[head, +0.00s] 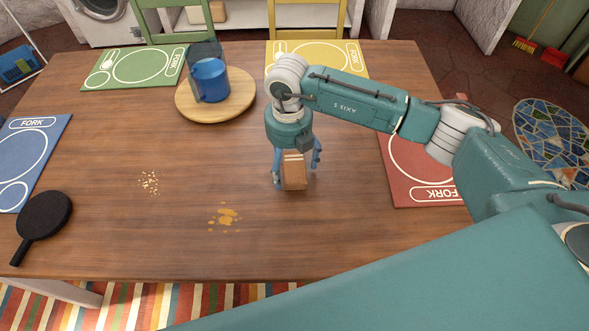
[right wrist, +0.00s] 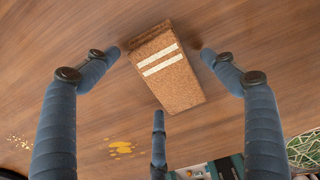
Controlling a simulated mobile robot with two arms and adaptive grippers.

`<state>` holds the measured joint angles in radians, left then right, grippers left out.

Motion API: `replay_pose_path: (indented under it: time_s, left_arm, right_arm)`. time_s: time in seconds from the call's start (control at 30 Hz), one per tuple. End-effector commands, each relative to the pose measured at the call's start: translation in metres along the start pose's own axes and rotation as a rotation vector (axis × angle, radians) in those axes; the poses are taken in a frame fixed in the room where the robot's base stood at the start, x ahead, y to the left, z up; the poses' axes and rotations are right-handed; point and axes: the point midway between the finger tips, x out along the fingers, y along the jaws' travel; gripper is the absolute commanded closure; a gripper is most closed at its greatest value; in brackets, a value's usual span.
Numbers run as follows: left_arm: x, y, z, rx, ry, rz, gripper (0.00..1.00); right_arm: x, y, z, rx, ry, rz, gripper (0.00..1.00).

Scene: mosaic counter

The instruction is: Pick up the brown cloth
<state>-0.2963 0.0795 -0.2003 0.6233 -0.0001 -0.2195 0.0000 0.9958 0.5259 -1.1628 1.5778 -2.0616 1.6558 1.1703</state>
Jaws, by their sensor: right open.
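The brown cloth (head: 294,172) is a folded block with pale stripes, lying on the wooden table in the head view. In the right wrist view the cloth (right wrist: 166,67) shows two white stripes and sits between the spread fingers. My right gripper (head: 295,172) is open, pointing down over the cloth with its fingers around it. In the right wrist view the upper two fingertips are close to the cloth's far end, and a third finger stands below it; I cannot tell whether any finger touches it. My left gripper is not in view.
Crumbs (head: 150,184) and a yellow spill (head: 224,216) lie left of the cloth. A blue mug (head: 209,80) stands on a round board (head: 236,105). A black pan (head: 44,215) lies at the left edge. A red placemat (head: 416,170) lies to the right, partly behind my arm.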

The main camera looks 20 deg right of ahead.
Motion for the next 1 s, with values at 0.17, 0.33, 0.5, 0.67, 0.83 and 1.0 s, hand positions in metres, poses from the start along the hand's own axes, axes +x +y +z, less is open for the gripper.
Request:
replay_pose_path:
  time_s: [0.17, 0.33, 0.5, 0.67, 0.83, 1.0]
  left_arm:
    - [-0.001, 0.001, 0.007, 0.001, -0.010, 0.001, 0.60]
    - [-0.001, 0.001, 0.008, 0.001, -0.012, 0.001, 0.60]
    - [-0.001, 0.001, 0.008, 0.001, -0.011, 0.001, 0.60]
    - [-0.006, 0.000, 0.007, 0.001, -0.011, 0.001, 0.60]
    - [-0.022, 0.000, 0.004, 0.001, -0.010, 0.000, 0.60]
    - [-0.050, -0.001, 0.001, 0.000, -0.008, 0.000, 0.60]
  right_arm:
    - [-0.001, 0.000, 0.000, -0.001, 0.000, 0.000, 0.44]
    - [-0.001, 0.000, 0.000, -0.001, 0.000, 0.000, 0.64]
    - [-0.001, 0.000, 0.000, -0.001, 0.000, 0.001, 0.65]
    - [-0.008, 0.000, 0.000, -0.001, -0.001, 0.001, 0.65]
    - [-0.031, 0.000, 0.001, -0.001, -0.002, 0.001, 0.65]
    - [-0.074, 0.000, 0.001, -0.001, -0.003, 0.001, 0.65]
